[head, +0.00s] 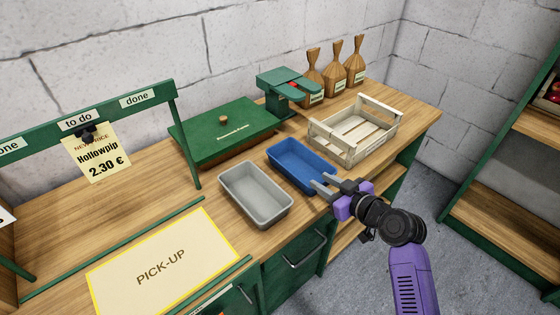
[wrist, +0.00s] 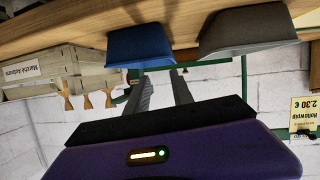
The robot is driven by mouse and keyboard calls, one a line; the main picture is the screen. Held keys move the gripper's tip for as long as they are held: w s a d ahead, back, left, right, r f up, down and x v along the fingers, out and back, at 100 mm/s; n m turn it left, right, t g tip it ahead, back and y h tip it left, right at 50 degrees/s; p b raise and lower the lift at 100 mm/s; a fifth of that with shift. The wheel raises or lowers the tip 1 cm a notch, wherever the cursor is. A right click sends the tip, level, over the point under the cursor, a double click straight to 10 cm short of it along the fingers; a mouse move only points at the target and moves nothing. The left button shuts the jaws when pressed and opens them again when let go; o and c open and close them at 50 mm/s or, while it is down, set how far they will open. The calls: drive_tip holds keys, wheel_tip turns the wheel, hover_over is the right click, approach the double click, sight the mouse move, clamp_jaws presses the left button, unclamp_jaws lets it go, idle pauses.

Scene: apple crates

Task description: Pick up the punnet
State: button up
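Two empty punnets stand side by side on the wooden counter. The blue punnet (head: 304,168) is on the right, and the grey punnet (head: 254,192) is on the left, nearer the front. My gripper (head: 319,183) is at the blue punnet's front right corner, its two fingers apart with nothing visible between them. In the wrist view, which is upside down, my gripper (wrist: 160,75) points toward the blue punnet (wrist: 141,42), and the grey punnet (wrist: 247,32) is to its right. I cannot tell whether a finger touches the blue punnet.
A pale wooden crate (head: 340,153) stands right of the blue punnet. The PICK-UP mat (head: 200,235) is bare at front left. A green rail frame (head: 182,140) stands left.

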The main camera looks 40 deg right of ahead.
sight(301, 181)
drive_tip(key=shift+a+f+n+y, duration=0.3)
drive_tip(key=shift+a+f+n, duration=0.1)
drive_tip(key=shift+a, duration=0.1)
drive_tip(key=shift+a+f+n+y, duration=0.3)
drive_tip(key=shift+a+n, duration=0.1)
drive_tip(key=shift+a, duration=0.1)
drive_tip(key=shift+p+x, duration=0.6)
drive_tip(key=shift+x, duration=3.2)
drive_tip(key=shift+d+f, duration=0.1)
clamp_jaws()
